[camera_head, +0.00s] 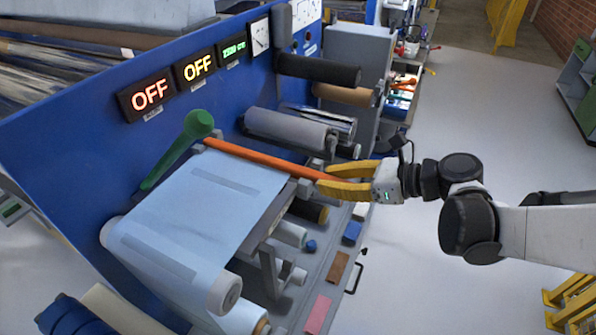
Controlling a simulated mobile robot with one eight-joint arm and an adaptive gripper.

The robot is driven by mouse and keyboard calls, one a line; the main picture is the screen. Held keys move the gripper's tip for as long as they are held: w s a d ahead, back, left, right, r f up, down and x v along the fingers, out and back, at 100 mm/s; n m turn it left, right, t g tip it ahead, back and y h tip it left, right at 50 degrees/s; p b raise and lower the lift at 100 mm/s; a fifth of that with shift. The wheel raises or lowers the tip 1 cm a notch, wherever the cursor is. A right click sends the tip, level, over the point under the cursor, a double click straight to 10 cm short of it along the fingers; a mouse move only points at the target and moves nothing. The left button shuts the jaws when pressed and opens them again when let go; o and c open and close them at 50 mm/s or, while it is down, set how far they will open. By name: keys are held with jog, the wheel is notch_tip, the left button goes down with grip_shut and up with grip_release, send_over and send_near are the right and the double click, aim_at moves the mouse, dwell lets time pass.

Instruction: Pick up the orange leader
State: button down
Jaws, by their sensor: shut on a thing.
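The orange leader (265,158) is a long thin orange bar. It lies along the far edge of a pale blue film sheet (205,205), slanting down to the right. My gripper (330,180) has yellow fingers and comes in from the right. It is shut on the right end of the orange leader. The fingertips hide that end. I cannot tell whether the bar is raised off the sheet or still touches it.
A blue machine panel (95,125) carries two OFF displays (172,84). A green lever (175,150) stands near the leader's left end. Grey (285,128) and black (318,70) rollers lie beyond. Coloured blocks (352,232) sit on a lower shelf. Open floor lies to the right.

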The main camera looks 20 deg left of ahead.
jog(key=shift+r, duration=0.1)
jog(key=shift+r, duration=0.3)
jog(key=r, duration=0.1)
jog(key=r+p, duration=0.1)
jog(key=r, duration=0.2)
jog(key=shift+d, duration=0.35)
jog(key=s+r+p+v, duration=0.1)
jog(key=v, duration=1.1)
jog(key=shift+s+a+r+p, duration=0.2)
jog(key=shift+r+p, duration=0.15)
jog(key=shift+p, duration=0.05)
jog(key=shift+r, duration=0.15)
notch_tip(320, 180, up, 5)
jog(key=p, duration=0.4)
